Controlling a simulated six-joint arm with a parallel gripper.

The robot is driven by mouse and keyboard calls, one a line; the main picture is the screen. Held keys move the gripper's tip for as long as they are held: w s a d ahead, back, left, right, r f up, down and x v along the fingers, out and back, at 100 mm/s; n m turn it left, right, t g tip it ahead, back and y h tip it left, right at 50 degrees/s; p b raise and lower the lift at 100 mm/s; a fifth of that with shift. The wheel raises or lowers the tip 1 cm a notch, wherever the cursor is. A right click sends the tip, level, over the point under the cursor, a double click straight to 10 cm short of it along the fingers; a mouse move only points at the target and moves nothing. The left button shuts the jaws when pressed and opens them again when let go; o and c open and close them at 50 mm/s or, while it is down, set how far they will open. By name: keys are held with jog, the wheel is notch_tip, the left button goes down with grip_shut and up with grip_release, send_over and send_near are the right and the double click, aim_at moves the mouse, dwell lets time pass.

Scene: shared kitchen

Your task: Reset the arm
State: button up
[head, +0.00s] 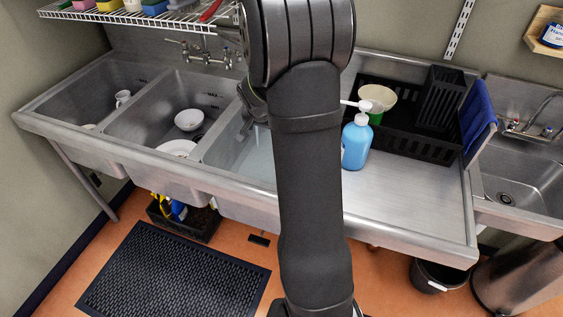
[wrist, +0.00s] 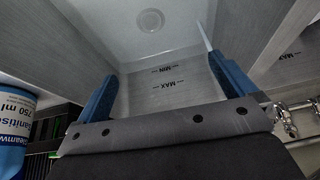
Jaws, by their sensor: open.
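In the wrist view, my gripper (wrist: 160,68) has its two blue fingers wide apart with nothing between them. It faces the third sink basin (wrist: 180,55), whose drain and MIN and MAX marks show beyond the fingers. In the head view, my dark arm crosses the middle of the picture and hides most of the gripper, which is over or near the third basin (head: 232,150).
White dishes lie in the middle basin (head: 160,110). A wire shelf (head: 140,17) hangs above. The front drainboard (head: 410,205) is clear.

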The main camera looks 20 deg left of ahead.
jog(key=d+x, duration=0.1)
jog(key=x, duration=0.8)
jog(key=shift+s+d+f, duration=0.2)
jog(key=shift+s+f, duration=0.05)
jog(key=shift+f, duration=0.25)
jog(key=shift+r, duration=0.1)
jog(key=v, duration=1)
jog(key=shift+a, duration=0.15)
jog(key=shift+w, duration=0.15)
jog(key=x, duration=1)
jog(key=v, duration=0.6)
